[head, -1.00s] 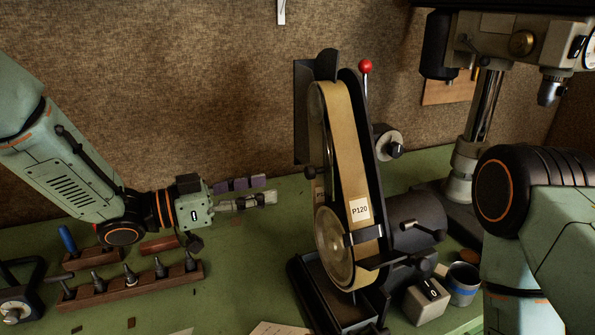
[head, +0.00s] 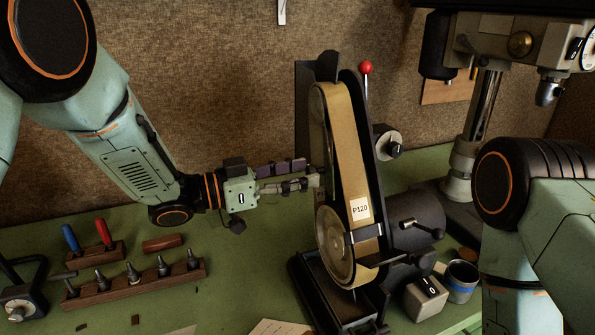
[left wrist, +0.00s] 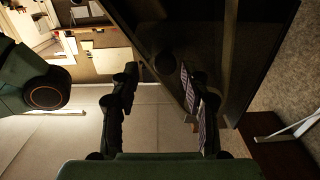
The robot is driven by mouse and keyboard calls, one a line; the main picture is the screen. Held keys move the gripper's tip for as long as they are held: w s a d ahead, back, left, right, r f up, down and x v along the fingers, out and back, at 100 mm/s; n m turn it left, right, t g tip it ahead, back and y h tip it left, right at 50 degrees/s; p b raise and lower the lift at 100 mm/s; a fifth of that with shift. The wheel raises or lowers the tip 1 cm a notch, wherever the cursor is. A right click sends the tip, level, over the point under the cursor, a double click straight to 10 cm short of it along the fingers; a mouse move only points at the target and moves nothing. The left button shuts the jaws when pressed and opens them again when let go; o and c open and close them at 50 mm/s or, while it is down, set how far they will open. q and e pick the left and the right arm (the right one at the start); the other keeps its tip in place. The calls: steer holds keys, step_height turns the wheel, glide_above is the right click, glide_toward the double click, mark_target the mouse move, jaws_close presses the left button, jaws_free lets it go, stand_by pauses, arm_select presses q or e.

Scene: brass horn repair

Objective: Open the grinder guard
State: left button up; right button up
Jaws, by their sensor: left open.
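The belt grinder (head: 345,150) stands upright on the green bench, with a tan belt marked P120 and a black frame. A dark panel (head: 303,95) rises behind its left side; I cannot tell for sure which part is the guard. My left gripper (head: 307,174) is open at the grinder's left side, its fingers pointing right, near the belt's edge. In the left wrist view a dark round knob (left wrist: 165,62) on a dark panel (left wrist: 215,45) shows between the open fingertips. Contact cannot be told. My right gripper is out of view.
A wooden rack (head: 135,283) with several bits lies at the left front. A red-topped lever (head: 366,68) stands on the grinder. A switch box (head: 426,298) and a cup (head: 461,282) sit to its right. A drill press (head: 480,120) stands at the back right.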

arm_select(q)
steer(key=shift+w+f, duration=0.15)
steer(key=shift+w, duration=0.1)
steer(key=shift+w+d+f, duration=0.15)
steer(key=shift+w+d, duration=0.05)
steer(key=shift+w, duration=0.15)
steer(key=shift+c, duration=0.7)
steer(key=shift+d, duration=0.1)
steer(key=shift+c, duration=0.6)
steer(key=shift+s+r, duration=0.2)
steer(key=shift+s, duration=0.15)
steer(key=c, duration=0.3)
steer(key=shift+w+a+f, duration=0.1)
steer(key=shift+a, duration=0.25)
steer(key=c, duration=0.3)
jaws_close()
steer(key=shift+d, duration=0.25)
steer(key=shift+a, duration=0.1)
